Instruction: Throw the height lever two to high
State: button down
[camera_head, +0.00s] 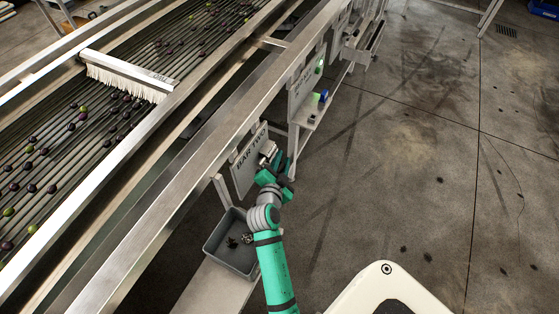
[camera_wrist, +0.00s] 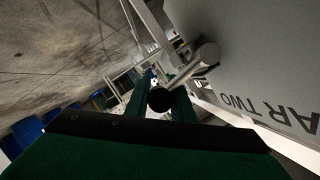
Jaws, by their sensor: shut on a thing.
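The BAR TWO panel (camera_head: 249,160) hangs on the side of the sizer frame, and its grey face (camera_wrist: 262,70) fills the right of the wrist view with part of the lettering showing. A lever with a dark round knob (camera_wrist: 160,99) and a metal shaft (camera_wrist: 190,73) stands out from this panel. My gripper (camera_wrist: 165,100) is shut on the lever at its knob end, one finger on each side. In the head view my gripper (camera_head: 272,165) is at the right of the BAR TWO panel and covers most of the lever. Any high or low marking is hidden.
A grey bin (camera_head: 233,246) with a few dark objects stands below the panel. Another panel (camera_head: 305,80) with green and blue parts is farther along the frame. The roller bed (camera_head: 80,140) carries scattered dark and green fruit under a white brush (camera_head: 130,76). Concrete floor (camera_head: 420,150) at right is open.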

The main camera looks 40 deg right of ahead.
jog(key=shift+a+f, duration=0.1)
jog(key=shift+f, duration=0.3)
jog(key=c, duration=1.6)
grip_release()
jog(key=shift+o, duration=0.2)
jog(key=shift+r, duration=0.2)
jog(key=s+a+r, duration=0.8)
jog(key=s+r, duration=0.3)
jog(key=r, duration=0.2)
jog(key=shift+a, duration=0.2)
